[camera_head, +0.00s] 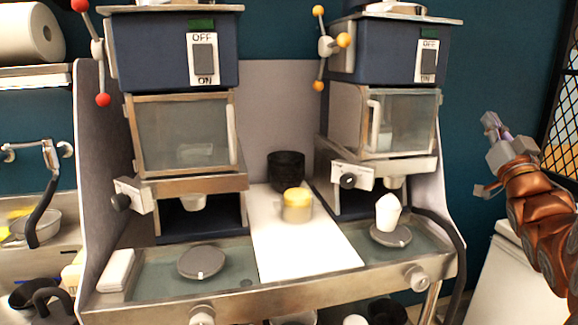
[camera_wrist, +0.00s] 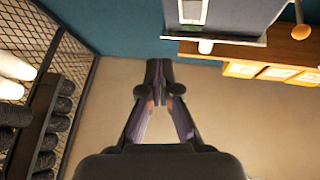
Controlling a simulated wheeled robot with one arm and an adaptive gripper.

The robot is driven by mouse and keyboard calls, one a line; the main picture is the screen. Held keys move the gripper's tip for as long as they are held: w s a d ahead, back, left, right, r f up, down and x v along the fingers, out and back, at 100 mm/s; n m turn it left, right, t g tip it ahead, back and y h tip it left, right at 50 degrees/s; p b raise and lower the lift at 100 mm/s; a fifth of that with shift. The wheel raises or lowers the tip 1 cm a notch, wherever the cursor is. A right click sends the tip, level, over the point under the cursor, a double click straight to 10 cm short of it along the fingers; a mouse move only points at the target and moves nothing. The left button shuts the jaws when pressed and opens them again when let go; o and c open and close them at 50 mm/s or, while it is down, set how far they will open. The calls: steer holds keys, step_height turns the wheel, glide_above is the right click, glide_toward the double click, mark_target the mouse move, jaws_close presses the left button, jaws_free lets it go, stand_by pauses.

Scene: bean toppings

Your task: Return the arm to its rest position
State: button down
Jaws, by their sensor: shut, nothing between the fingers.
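My gripper (camera_head: 495,130) is at the right of the head view, at the end of my orange-brown arm. It is raised in free air, to the right of the right machine (camera_head: 385,100). In the wrist view, my gripper (camera_wrist: 160,75) has its two fingertips together with nothing between them. It touches nothing that I can see. Part of my arm is cut off by the right edge of the head view.
The left machine (camera_head: 180,120) stands on the same counter. A yellow-topped jar (camera_head: 297,205) sits on a white board (camera_head: 300,250). A white cup (camera_head: 388,213) stands on a grey disc. A mesh panel (camera_head: 562,100) and a shelf with dark rolls (camera_wrist: 45,140) are near my gripper's side.

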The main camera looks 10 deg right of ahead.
steer(key=w+a+f+g, duration=0.1)
steer(key=a+f+g, duration=0.4)
steer(key=f, duration=0.5)
steer(key=w+a+f+g, duration=0.2)
steer(key=a+f+g, duration=0.35)
steer(key=f, duration=0.45)
steer(key=s+a+f+g+y, duration=0.3)
steer(key=s+a+f, duration=0.2)
steer(key=a+f, duration=0.25)
steer(key=s+a+f+n+g+y, duration=0.1)
steer(key=s+a+f+g, duration=0.2)
steer(key=s+a, duration=0.3)
steer(key=s+a+f+n+g+y, duration=0.1)
steer(key=s+a+f+g, duration=0.3)
steer(key=s, duration=0.8)
steer(key=s+a+f+n+g+y, duration=0.1)
steer(key=s+a+f+n+g, duration=0.2)
steer(key=s+a, duration=0.5)
steer(key=shift+s+f+g+y, duration=0.3)
steer(key=shift+s+f+g, duration=0.25)
steer(key=shift+s, duration=0.5)
